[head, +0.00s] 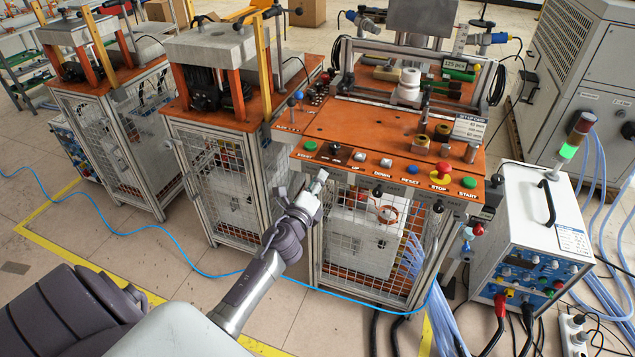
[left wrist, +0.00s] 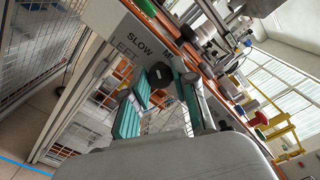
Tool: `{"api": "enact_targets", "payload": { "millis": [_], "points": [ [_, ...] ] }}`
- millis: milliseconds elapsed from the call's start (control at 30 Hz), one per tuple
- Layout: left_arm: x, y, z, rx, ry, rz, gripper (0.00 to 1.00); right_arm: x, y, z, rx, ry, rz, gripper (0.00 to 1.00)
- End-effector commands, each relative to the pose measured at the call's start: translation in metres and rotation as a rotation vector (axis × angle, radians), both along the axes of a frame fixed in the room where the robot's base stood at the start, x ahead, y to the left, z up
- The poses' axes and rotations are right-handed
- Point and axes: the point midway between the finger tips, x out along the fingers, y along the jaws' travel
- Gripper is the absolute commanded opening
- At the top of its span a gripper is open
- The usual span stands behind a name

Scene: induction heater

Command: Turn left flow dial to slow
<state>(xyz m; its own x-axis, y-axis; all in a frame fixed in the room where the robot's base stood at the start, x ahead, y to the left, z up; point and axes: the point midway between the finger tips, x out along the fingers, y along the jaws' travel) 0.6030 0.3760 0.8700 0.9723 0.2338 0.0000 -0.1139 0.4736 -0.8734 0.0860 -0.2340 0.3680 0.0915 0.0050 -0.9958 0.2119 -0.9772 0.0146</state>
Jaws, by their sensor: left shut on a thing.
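The left flow dial is a small black round knob (left wrist: 159,74) in the left wrist view, on the front edge of the orange-topped machine (head: 370,125). The printed word SLOW (left wrist: 138,43) stands on the light panel beside it. My left gripper (head: 319,183), with teal finger pads (left wrist: 164,84), is shut on the knob from the front. In the head view the gripper hides the knob. I cannot read where the dial points. My right gripper is not in view.
The panel holds a green button (head: 310,146), a red mushroom stop button (head: 442,170) and other black knobs (head: 377,191) further right. A power unit (head: 530,235) stands on the right. A blue cable (head: 130,232) crosses the floor.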

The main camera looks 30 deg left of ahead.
Motion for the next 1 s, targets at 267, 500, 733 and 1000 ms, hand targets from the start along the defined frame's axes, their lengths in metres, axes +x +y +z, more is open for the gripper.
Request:
{"api": "enact_targets", "payload": {
  "millis": [267,500,733,1000],
  "points": [
    [0.000,0.000,0.000,-0.002,0.000,0.000,0.00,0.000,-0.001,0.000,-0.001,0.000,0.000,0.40],
    [0.000,0.000,0.000,-0.001,0.001,0.000,0.52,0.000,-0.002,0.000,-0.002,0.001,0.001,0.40],
    [-0.002,0.000,0.000,0.000,0.001,0.000,0.52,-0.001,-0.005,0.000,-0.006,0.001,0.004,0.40],
    [-0.040,-0.010,-0.002,-0.002,0.004,-0.001,0.52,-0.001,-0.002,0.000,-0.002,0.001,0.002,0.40]
  ]
}}
